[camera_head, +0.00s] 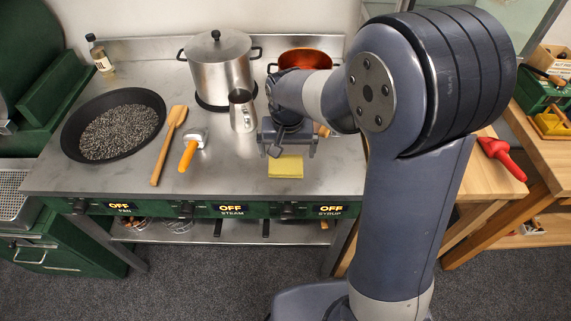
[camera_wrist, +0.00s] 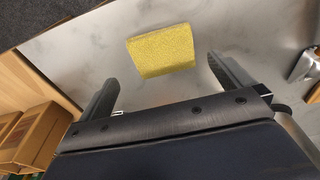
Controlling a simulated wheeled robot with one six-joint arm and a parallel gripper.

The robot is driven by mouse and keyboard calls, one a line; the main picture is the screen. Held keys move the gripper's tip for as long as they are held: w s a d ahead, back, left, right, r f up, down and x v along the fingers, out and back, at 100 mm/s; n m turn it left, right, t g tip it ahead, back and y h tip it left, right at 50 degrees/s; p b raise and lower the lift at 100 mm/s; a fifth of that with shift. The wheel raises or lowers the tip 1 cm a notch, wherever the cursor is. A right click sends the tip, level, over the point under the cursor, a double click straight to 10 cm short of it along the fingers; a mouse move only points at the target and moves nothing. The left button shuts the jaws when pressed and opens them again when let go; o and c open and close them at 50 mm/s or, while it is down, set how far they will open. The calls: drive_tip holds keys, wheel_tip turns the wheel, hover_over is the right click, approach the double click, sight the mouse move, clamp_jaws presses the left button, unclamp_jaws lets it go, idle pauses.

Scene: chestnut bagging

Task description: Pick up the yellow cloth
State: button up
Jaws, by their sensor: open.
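The yellow cloth (camera_head: 286,167) lies flat on the steel counter near its front edge, above the syrup label. In the wrist view the cloth (camera_wrist: 161,51) is a folded yellow block, beyond the fingertips and roughly between their lines. My gripper (camera_head: 288,146) hangs over the counter just behind the cloth in the head view. In the wrist view my gripper (camera_wrist: 166,78) has its two fingers wide apart with nothing between them. The cloth is fully visible and not touched by the fingers as far as I can see.
A metal jug (camera_head: 242,112) and a steel pot (camera_head: 219,66) stand left of my gripper. An orange pot (camera_head: 305,60) is behind it. An orange-handled scraper (camera_head: 187,154), wooden spatula (camera_head: 166,150) and black pan (camera_head: 85,147) lie left. The counter (camera_head: 235,172) is clear left of the cloth.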

sight(286, 164)
drive_tip(key=shift+w+a+f+p, duration=0.1)
drive_tip(key=shift+w+f+p, duration=0.1)
drive_tip(key=shift+f, duration=0.8)
drive_tip(key=shift+w+d+f+p, duration=0.1)
drive_tip(key=shift+w+f, duration=0.05)
drive_tip(key=shift+f, duration=0.8)
drive_tip(key=shift+w+a+f+p, duration=0.1)
drive_tip(key=shift+w+f+p, duration=0.1)
drive_tip(key=shift+f, duration=0.8)
drive_tip(key=shift+c, duration=0.4)
drive_tip(key=c, duration=0.7)
wheel_tip(286, 164, up, 10)
drive_tip(key=shift+r+b, duration=0.1)
drive_tip(key=shift+b, duration=0.25)
drive_tip(key=o, duration=0.5)
drive_tip(key=shift+c, duration=0.2)
drive_tip(key=c, duration=0.4)
